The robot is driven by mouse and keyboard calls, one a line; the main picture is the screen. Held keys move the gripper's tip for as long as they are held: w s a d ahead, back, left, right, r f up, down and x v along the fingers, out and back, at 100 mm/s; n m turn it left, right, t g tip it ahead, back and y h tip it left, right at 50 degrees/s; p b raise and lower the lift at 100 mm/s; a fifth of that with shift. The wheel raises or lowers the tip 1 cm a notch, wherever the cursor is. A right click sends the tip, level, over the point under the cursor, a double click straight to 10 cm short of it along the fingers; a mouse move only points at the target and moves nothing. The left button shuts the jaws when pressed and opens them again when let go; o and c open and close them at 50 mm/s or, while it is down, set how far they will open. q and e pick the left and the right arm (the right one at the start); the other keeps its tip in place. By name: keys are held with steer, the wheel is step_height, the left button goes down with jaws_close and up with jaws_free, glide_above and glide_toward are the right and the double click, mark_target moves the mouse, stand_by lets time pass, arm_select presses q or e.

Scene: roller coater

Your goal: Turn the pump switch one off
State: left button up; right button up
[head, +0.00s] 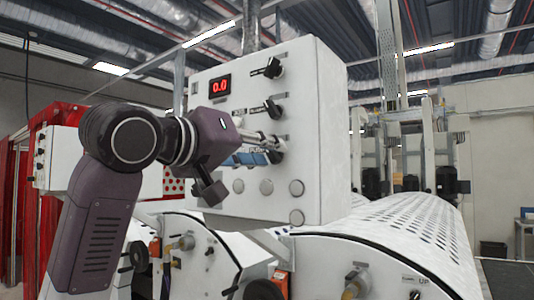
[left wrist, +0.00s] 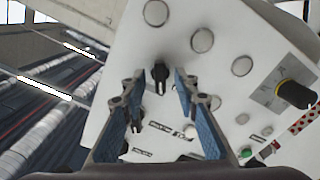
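A white control box (head: 325,130) carries a red display reading 0.0 and black rotary switches. The upper switch (head: 272,68) and the middle switch (head: 271,109) are clear of my gripper. My left gripper (head: 268,146) is at the lowest switch (head: 278,146), which it partly covers. In the left wrist view, my left gripper (left wrist: 159,78) is open, its blue-padded fingers apart on either side of a small black knob (left wrist: 160,74). I see no clear contact with the knob. The labels are too small to tell which is pump switch one. My right gripper is not in view.
Round grey caps (head: 267,187) sit low on the box face. Perforated white roller covers (head: 405,235) lie below and right. A red curtain (head: 50,190) hangs at left. A larger black knob on a yellow base (left wrist: 296,94) shows at right in the wrist view.

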arm_select(q)
steer(key=v, duration=1.1)
